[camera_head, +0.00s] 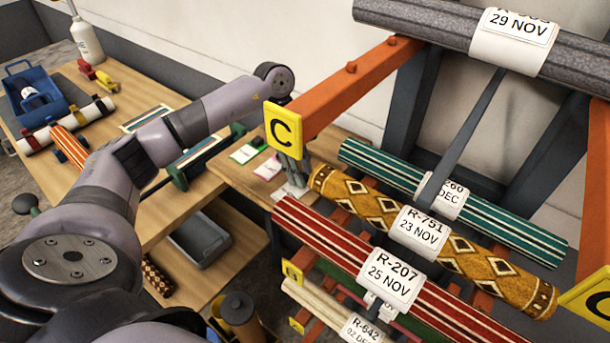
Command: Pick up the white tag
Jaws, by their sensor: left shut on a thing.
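The white tag (289,192) is at the right end of the small wooden shelf, below the yellow C sign. My left gripper (290,178) is right over it, with the fingers pointing down and shut on the tag. The fingers and the sign hide part of this area, and I cannot tell whether the tag is lifted off the wood. A green-edged tag (246,153) and a pink-edged tag (268,168) lie to the left on the same surface. My right gripper is not in view.
The yellow C sign (283,129) and orange rack arm (350,83) stand close to my left gripper. Rolled rugs with paper labels, such as a mustard one (350,202) and a red one (315,232), fill the rack at right. A grey tray (205,240) sits lower.

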